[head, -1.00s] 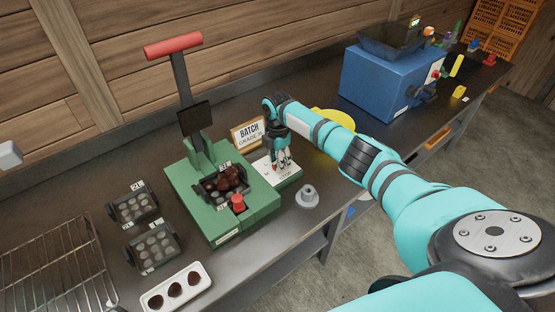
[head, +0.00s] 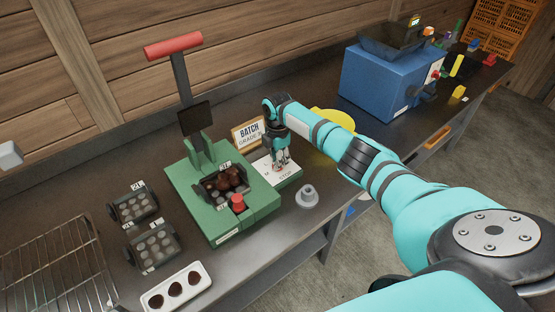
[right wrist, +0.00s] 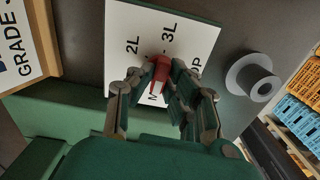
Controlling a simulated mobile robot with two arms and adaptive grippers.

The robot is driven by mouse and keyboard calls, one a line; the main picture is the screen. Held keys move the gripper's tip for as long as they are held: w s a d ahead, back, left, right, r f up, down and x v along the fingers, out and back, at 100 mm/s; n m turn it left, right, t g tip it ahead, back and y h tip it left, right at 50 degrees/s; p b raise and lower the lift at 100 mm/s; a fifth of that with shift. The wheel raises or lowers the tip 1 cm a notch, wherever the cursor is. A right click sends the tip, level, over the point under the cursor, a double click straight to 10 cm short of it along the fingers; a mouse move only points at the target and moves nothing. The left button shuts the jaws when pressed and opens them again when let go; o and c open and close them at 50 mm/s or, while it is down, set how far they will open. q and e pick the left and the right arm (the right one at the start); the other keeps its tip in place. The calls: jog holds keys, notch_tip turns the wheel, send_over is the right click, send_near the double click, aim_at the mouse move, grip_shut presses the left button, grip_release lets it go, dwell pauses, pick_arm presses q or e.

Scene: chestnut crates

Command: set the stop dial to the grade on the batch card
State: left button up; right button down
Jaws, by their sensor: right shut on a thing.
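The white plate (head: 289,178) sits on a green base at the right of the green press (head: 236,226). My right gripper (head: 280,163) points down and is shut on the red knob; its fingers (right wrist: 162,88) hide part of the knob and plate. I cannot tell which mark the knob points to. The batch card (head: 248,134) stands behind, reading "BATCH GRADE"; its grade is not clearly legible. My left gripper is not in view.
A grey knobbed piece (head: 307,196) stands right of the press. Two sizing plates (head: 152,246), a white tray (head: 153,301) with three chestnuts and a wire rack (head: 62,262) lie left. A blue machine (head: 382,83) stands at the back right.

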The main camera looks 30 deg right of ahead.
jog(key=m+p, duration=0.1)
jog(key=m, duration=0.3)
jog(key=shift+r, duration=0.1)
jog(key=m+p, duration=0.1)
jog(key=m, duration=0.3)
jog(key=shift+m+p, duration=0.3)
jog(key=shift+p, duration=0.1)
jog(key=m+p, duration=0.1)
jog(key=m, duration=0.3)
jog(key=m+p, duration=0.1)
jog(key=m, duration=0.4)
jog(key=m+p, duration=0.1)
jog(key=m, duration=0.3)
jog(key=shift+m, duration=0.3)
jog(key=m, duration=0.4)
jog(key=shift+w+p, duration=0.1)
jog(key=shift+p, duration=0.3)
jog(key=m, duration=0.4)
jog(key=shift+m, duration=2.7)
